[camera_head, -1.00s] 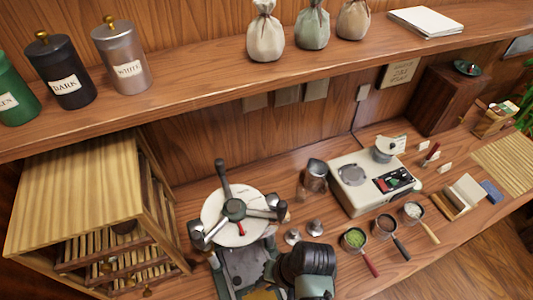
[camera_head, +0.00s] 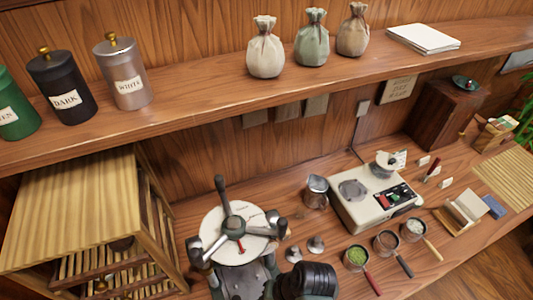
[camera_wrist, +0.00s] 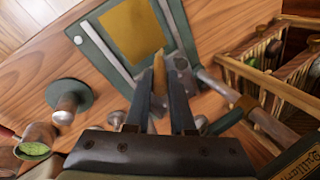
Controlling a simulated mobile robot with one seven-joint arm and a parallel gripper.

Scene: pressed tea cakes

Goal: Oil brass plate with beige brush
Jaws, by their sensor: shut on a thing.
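In the wrist view my gripper (camera_wrist: 160,78) is shut on a narrow beige brush (camera_wrist: 158,62), which sticks out beyond the fingertips. The brass plate (camera_wrist: 128,32) is a flat golden square set on a dark green base, at the top of the wrist view. The brush tip appears just beyond the plate's near right corner; I cannot tell whether it touches anything. In the head view the press with its white dial (camera_head: 213,222) stands at the bottom centre. The brass plate and the brush cannot be made out there.
Slatted wooden rack (camera_head: 75,195) stands left of the press. Right of it are a metal pitcher (camera_head: 316,188), two small metal weights, a beige scale (camera_head: 355,212) and handled cups of tea (camera_head: 357,256). A shelf (camera_head: 200,105) with canisters and cloth bags runs above.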

